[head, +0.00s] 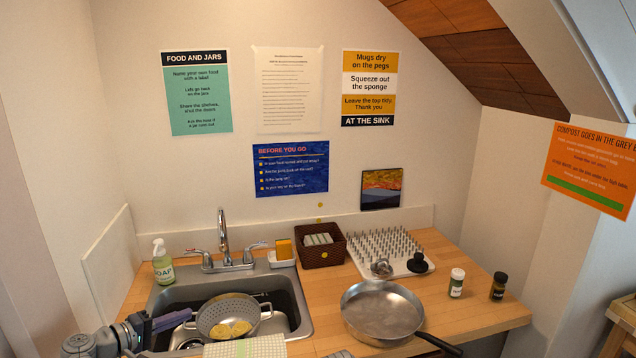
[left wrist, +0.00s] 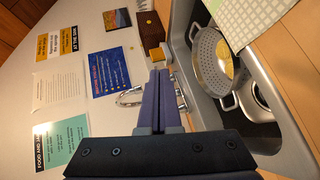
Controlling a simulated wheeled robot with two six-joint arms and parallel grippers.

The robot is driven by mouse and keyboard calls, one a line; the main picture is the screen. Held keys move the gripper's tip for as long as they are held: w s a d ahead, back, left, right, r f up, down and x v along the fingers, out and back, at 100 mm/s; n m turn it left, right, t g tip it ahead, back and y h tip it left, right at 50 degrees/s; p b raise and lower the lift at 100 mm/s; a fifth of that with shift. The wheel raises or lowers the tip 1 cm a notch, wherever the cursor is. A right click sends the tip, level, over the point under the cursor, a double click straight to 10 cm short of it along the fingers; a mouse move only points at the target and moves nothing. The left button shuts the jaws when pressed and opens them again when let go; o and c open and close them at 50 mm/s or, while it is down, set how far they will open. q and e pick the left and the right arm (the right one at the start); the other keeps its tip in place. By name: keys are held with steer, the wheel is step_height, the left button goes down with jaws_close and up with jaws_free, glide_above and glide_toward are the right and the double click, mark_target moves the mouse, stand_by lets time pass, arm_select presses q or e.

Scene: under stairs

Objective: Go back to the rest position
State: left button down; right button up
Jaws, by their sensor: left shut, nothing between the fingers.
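My left gripper (head: 186,314) is at the lower left of the head view, over the left front part of the sink, beside the colander. Its purple fingers are together with nothing between them. The left wrist view shows the same closed fingers (left wrist: 159,76) pointing toward the tap and back wall. My right gripper does not show in either view.
A metal colander (head: 207,318) with yellow pieces sits in the sink (head: 300,313). A tap (head: 223,240) and soap bottle (head: 161,262) stand behind. A pan (head: 368,328), peg rack (head: 352,251), basket (head: 322,258) and two jars (head: 457,283) occupy the wooden counter (head: 482,318).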

arm_select(q)
steer(key=s+d+f+m+g, duration=0.1)
steer(key=d+f+g, duration=0.1)
steer(key=d, duration=0.2)
steer(key=d+f+m+g, duration=0.1)
steer(key=d+f, duration=0.1)
steer(key=d, duration=0.3)
steer(key=s+d+f+m+g, duration=0.1)
steer(key=d+f+m+g, duration=0.1)
steer(key=d, duration=0.2)
steer(key=shift+s+d+f+g, duration=0.3)
steer(key=shift+s+f, duration=0.05)
steer(key=shift+f, duration=0.05)
steer(key=s+d+f+m+g+y, duration=0.3)
steer(key=s+d+f+m+y, duration=0.1)
steer(key=s, duration=0.4)
steer(key=s+d+f+m+g+y, duration=0.3)
steer(key=s+d+f+m+y, duration=0.2)
steer(key=s+d, duration=0.3)
steer(key=shift+d+f+g+y, duration=0.25)
steer(key=shift+d+g+y, duration=0.05)
steer(key=shift+d+y, duration=0.45)
